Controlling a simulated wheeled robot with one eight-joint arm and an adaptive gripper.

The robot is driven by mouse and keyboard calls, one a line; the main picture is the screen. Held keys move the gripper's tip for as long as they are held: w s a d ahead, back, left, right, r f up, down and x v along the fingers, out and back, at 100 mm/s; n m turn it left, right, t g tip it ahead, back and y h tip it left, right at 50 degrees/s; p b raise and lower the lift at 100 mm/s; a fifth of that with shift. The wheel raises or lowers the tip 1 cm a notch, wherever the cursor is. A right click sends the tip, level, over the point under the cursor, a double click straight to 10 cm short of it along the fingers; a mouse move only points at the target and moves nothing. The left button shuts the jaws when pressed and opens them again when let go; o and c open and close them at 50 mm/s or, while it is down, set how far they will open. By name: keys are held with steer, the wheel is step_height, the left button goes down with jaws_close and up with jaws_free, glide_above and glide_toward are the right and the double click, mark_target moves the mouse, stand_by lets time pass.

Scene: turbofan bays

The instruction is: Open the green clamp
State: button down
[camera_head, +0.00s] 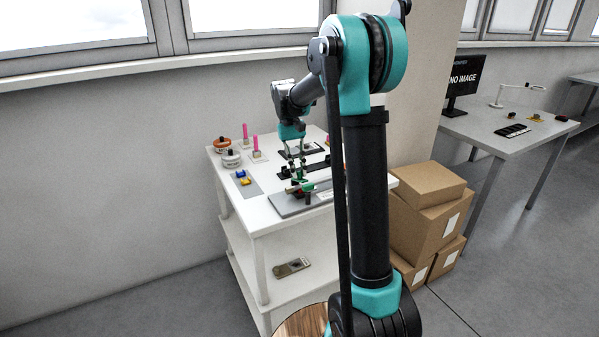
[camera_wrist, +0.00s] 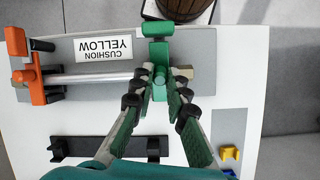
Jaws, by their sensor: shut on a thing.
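The green clamp (camera_wrist: 157,30) sits at the end of a metal rod (camera_wrist: 95,78) on a grey board (camera_wrist: 205,75) in the wrist view. In the wrist view my gripper (camera_wrist: 160,82) has its two fingers closed around the clamp's green upright part. The fingers hide some of the clamp's sides. At the other end of the rod stands an orange clamp (camera_wrist: 22,62). In the head view my gripper (camera_head: 298,172) reaches down over the grey board; the green clamp is small there and partly hidden by my arm.
A white label reading "CUSHION YELLOW" (camera_wrist: 103,48) lies beside the rod. A black holder (camera_wrist: 75,148) is on the white table (camera_head: 262,212). Yellow and blue pieces (camera_head: 243,177), pink posts (camera_head: 255,142) and round pots (camera_head: 230,158) stand at left. Cardboard boxes (camera_head: 425,215) are stacked at right.

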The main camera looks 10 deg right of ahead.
steer(key=shift+w, duration=0.1)
stand_by(0.3)
steer(key=c, duration=1.5)
jaws_free()
steer(key=shift+r, duration=0.1)
steer(key=v, duration=1.2)
steer(key=shift+a, duration=0.1)
